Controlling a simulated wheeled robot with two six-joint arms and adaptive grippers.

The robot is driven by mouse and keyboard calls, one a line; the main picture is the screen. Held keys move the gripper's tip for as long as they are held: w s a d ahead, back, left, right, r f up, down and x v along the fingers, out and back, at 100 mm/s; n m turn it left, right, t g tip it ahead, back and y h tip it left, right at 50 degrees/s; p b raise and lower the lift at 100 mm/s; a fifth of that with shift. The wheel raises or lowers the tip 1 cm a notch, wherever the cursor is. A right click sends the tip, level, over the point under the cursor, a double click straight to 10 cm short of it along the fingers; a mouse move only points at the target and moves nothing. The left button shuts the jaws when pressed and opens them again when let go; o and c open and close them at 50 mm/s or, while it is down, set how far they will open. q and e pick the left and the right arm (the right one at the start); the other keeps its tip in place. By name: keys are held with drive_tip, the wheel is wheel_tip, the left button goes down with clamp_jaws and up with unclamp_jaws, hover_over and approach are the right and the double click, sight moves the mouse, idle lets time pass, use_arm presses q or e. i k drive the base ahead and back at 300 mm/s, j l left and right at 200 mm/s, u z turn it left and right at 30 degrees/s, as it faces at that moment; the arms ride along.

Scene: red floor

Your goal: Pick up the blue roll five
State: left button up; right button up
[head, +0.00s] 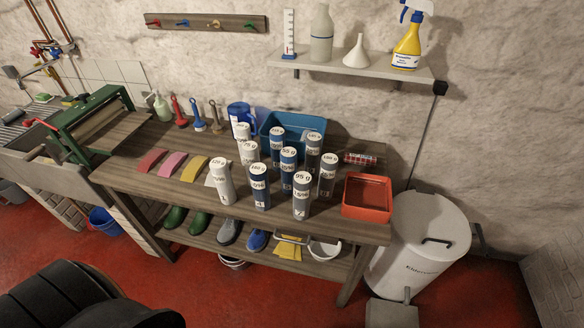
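Several upright rolls stand in a cluster on the wooden bench (128,158), with printed labels on their tops and sides. Some are blue: one at the front (260,187), one in the middle (288,161) and one behind (276,141). White-grey rolls (223,185) and dark grey rolls (328,176) stand around them. Small numbers show on the sides, but I cannot read for sure which roll is number five. The rolls stand close together and partly hide one another. Neither of my grippers is in view.
A blue bin (316,124) stands behind the rolls, a red tray (367,197) to their right. Pink, red and yellow curved pieces (173,165) lie to the left. A white lidded barrel (423,240) stands right of the bench. The shelf (350,66) hangs above.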

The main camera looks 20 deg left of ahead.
sight(287, 155)
drive_tip(key=k+j+z, duration=0.15)
drive_tip(key=j, duration=0.2)
drive_tip(key=j+z, duration=0.2)
drive_tip(key=j, duration=0.15)
drive_tip(key=k+j+z, duration=0.15)
drive_tip(key=j, duration=0.2)
drive_tip(key=k+j+z, duration=0.2)
drive_tip(key=i+j, duration=0.05)
drive_tip(key=j, duration=0.05)
